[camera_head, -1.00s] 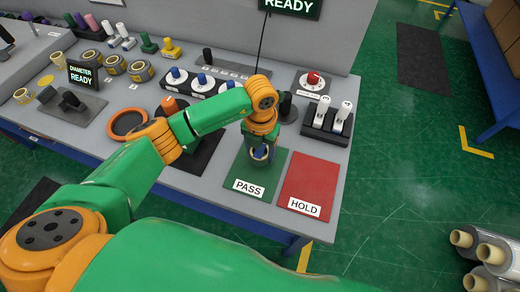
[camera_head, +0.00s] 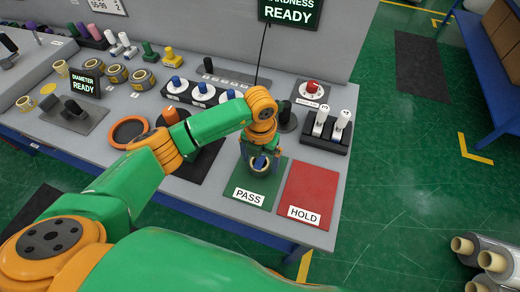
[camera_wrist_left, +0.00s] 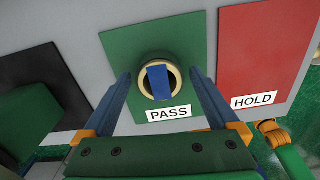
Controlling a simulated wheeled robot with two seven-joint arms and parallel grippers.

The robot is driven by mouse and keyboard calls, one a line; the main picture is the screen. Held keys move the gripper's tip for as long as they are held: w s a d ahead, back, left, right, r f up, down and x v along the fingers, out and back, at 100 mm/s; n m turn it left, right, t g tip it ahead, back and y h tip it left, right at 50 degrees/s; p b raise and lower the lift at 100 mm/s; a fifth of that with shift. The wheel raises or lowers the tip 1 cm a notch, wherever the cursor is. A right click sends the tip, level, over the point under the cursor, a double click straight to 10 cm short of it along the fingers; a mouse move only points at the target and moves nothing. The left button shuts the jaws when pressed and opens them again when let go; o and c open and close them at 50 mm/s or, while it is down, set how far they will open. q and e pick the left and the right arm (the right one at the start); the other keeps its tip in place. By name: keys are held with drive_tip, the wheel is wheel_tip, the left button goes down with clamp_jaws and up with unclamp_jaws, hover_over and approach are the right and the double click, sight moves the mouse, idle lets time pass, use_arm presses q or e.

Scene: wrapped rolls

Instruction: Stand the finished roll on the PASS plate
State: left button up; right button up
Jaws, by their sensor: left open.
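The finished roll (camera_wrist_left: 147,86) stands on the green PASS plate (camera_wrist_left: 118,44), seen from above in the left wrist view as a pale ring with a blue piece across its middle. In the head view the roll (camera_head: 258,170) is near the middle of the PASS plate (camera_head: 235,183), partly hidden by my gripper. My left gripper (camera_wrist_left: 160,78) is open, with its blue fingers on either side of the roll and gaps visible; in the head view the left gripper (camera_head: 261,158) points down over the plate. My right gripper is not in view.
The red HOLD plate (camera_head: 312,188) lies bare just right of the PASS plate. Behind are a rack with two white-handled tools (camera_head: 331,131) and a red knob (camera_head: 312,87). An orange ring (camera_head: 129,131) lies left. The table's front edge is close.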

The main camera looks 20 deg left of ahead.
use_arm(q)
wheel_tip(320, 180, up, 11)
drive_tip(key=b, duration=0.2)
drive_tip(key=shift+f, duration=0.1)
